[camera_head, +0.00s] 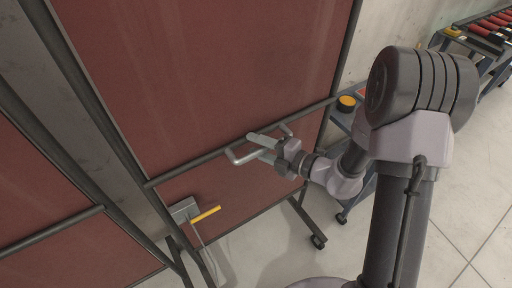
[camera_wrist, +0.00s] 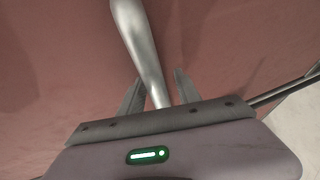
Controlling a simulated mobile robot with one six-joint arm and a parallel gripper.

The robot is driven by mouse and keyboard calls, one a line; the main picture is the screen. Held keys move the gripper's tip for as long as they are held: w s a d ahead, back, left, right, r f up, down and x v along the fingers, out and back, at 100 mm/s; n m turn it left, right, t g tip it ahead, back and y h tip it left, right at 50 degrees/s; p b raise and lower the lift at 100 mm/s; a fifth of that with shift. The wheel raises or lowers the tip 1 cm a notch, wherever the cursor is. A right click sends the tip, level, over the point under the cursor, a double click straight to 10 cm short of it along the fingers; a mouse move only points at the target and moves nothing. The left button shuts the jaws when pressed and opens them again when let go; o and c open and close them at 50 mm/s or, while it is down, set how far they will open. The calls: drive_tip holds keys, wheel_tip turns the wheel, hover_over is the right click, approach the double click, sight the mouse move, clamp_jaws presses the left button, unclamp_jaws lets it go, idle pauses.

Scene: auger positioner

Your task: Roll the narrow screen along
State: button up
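A screen with a red-brown panel (camera_head: 215,62) in a dark frame fills the upper middle of the head view; a caster (camera_head: 318,241) shows at its lower right. A silver bar handle (camera_head: 243,157) sticks out from it near its crossbar. My gripper (camera_head: 268,146) is at this handle. In the wrist view, the handle (camera_wrist: 143,50) runs down between the two fingers of my gripper (camera_wrist: 158,88). The fingers stand apart, with a gap visible on the right side of the handle. The handle's end is hidden behind the gripper body.
Another red-brown panel (camera_head: 38,190) in a dark frame stands at the left. A dustpan (camera_head: 184,210) with a yellow-edged tool (camera_head: 206,214) is near the screen's bottom. A dark rack (camera_head: 470,42) with red-handled items stands at the upper right. Tiled floor (camera_head: 468,200) is clear at the right.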

drive_tip(key=shift+w+a, duration=0.15)
drive_tip(key=shift+a, duration=0.05)
clamp_jaws()
idle(1.4)
